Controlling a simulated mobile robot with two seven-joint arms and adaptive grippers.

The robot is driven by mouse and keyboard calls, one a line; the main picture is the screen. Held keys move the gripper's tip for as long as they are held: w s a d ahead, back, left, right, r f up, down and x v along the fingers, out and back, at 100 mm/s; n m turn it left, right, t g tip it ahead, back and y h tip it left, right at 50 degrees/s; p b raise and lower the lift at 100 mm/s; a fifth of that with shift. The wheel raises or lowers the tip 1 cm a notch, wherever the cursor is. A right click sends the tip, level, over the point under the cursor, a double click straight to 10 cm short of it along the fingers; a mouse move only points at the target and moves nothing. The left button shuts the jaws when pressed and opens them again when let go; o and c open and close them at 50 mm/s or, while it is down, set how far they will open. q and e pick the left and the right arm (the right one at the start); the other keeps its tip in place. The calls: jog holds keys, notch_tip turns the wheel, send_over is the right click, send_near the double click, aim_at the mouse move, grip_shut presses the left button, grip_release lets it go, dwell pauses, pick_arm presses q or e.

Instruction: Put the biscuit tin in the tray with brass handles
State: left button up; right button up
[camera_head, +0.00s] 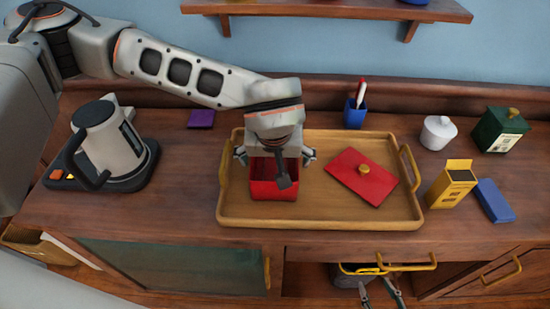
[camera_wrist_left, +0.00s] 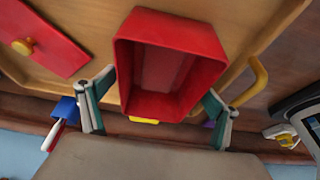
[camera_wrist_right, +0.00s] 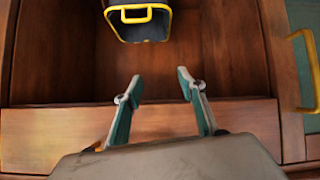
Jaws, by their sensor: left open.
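The red open-topped box, which looks like the biscuit tin (camera_head: 273,190), stands upright in the left part of the wooden tray (camera_head: 320,220) with brass handles. Its inside looks empty in the left wrist view (camera_wrist_left: 170,65). A flat red lid with a brass knob (camera_head: 350,180) lies in the tray to its right. My left gripper (camera_head: 276,165) is over the tin, pointing down, its open fingers on either side of it and apart from its walls. My right gripper (camera_wrist_right: 158,80) is open and empty, low in front of the counter by an open cabinet space.
A kettle (camera_head: 105,140) stands at the left. A blue pen cup (camera_head: 355,115) is behind the tray. A white jar (camera_head: 438,133), a green canister (camera_head: 500,130), a yellow box (camera_head: 452,188) and a blue block (camera_head: 493,200) stand right of it. A yellow-rimmed bin (camera_wrist_right: 140,25) is below.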

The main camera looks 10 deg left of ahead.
pick_arm(q)
jog(key=shift+r, duration=0.15)
jog(key=shift+r, duration=0.3)
jog(key=p+v, duration=0.1)
jog(key=v, duration=1)
jog(key=shift+s+r, duration=0.15)
jog(key=shift+s, duration=0.05)
jog(key=shift+d, duration=0.1)
